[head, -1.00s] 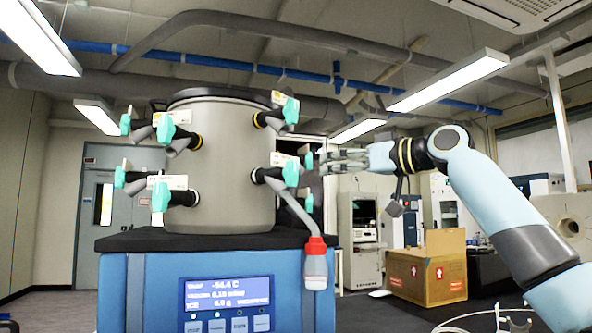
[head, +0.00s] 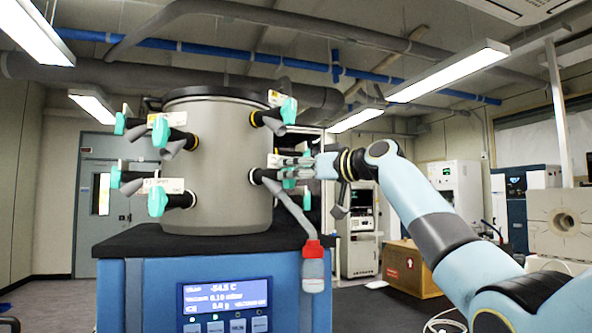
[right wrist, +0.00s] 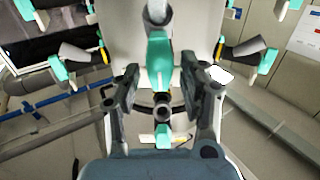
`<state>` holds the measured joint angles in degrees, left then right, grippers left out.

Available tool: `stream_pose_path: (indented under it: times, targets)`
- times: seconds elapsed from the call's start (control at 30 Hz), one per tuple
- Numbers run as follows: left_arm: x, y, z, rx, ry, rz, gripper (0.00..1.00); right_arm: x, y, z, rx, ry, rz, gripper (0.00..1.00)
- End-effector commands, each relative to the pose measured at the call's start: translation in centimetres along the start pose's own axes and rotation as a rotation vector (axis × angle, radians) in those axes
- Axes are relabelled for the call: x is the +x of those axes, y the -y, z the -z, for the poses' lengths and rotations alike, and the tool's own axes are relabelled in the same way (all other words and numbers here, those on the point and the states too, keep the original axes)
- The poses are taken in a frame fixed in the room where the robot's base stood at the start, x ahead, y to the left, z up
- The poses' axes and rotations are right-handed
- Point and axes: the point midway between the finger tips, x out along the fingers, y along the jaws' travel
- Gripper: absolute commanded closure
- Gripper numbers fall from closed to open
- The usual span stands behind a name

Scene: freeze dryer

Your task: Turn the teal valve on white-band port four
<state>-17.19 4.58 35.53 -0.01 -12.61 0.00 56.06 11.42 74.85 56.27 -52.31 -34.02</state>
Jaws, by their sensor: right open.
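My right gripper (head: 296,168) reaches in from the right to the lower right port of the grey drum (head: 232,160). Its fingers overlap a teal valve (head: 289,182) there in the head view. In the right wrist view the open fingers (right wrist: 160,82) stand either side of a teal valve handle (right wrist: 158,58), with gaps visible; contact cannot be told. A second teal handle (right wrist: 162,136) shows lower between the fingers. The port's white band and number are not readable. My left gripper is not in view.
Other teal valves (head: 160,131) stick out on the drum's left and upper right (head: 288,110). A flask with a red collar (head: 313,249) hangs below the lower right port, close under my gripper. A cardboard box (head: 408,268) stands behind on the right.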

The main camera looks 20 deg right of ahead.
Motion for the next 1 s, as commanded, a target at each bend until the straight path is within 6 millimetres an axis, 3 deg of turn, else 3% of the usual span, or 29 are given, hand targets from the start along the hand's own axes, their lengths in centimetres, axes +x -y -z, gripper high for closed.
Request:
stream_pose_path:
  times: [0.07,0.37,0.73,1.0]
  targets:
    - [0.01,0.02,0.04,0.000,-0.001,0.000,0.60,-0.02,-0.01,-0.03,0.000,0.000,0.000,0.60]
    - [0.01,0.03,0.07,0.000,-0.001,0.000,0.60,-0.04,-0.02,-0.03,0.000,0.000,0.000,1.00]
    - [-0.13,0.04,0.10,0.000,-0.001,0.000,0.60,-0.05,-0.06,0.00,0.029,0.000,0.000,1.00]
    - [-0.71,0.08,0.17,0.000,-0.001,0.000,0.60,-0.05,-0.19,0.04,0.177,0.001,-0.001,1.00]
